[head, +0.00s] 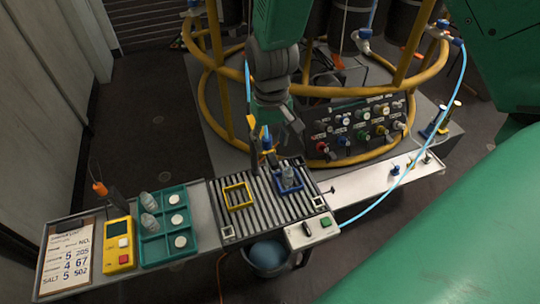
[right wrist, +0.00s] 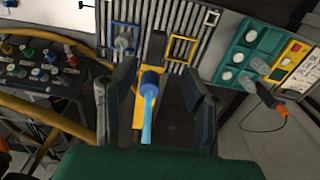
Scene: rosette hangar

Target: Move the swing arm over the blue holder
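The swing arm (head: 266,143) shows a blue fitting with a light-blue hose and a yellow part beside a dark upright post on the slatted bench. The blue holder (head: 289,190) is a square frame on the slats to the right of the post, with a clear bottle standing in it. My right gripper (head: 275,122) is above the post. In the right wrist view its two dark fingers (right wrist: 157,110) are apart, with the swing arm's blue fitting (right wrist: 150,80) between them and gaps on both sides. The blue holder (right wrist: 125,57) lies beyond the left finger. My left gripper is not in view.
An empty yellow frame (head: 239,206) sits left of the post. A teal tray (head: 152,250) with bottles, a yellow meter (head: 119,243) and a clipboard (head: 66,258) lie further left. A knob panel (head: 355,130) and yellow rails (head: 226,115) stand behind.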

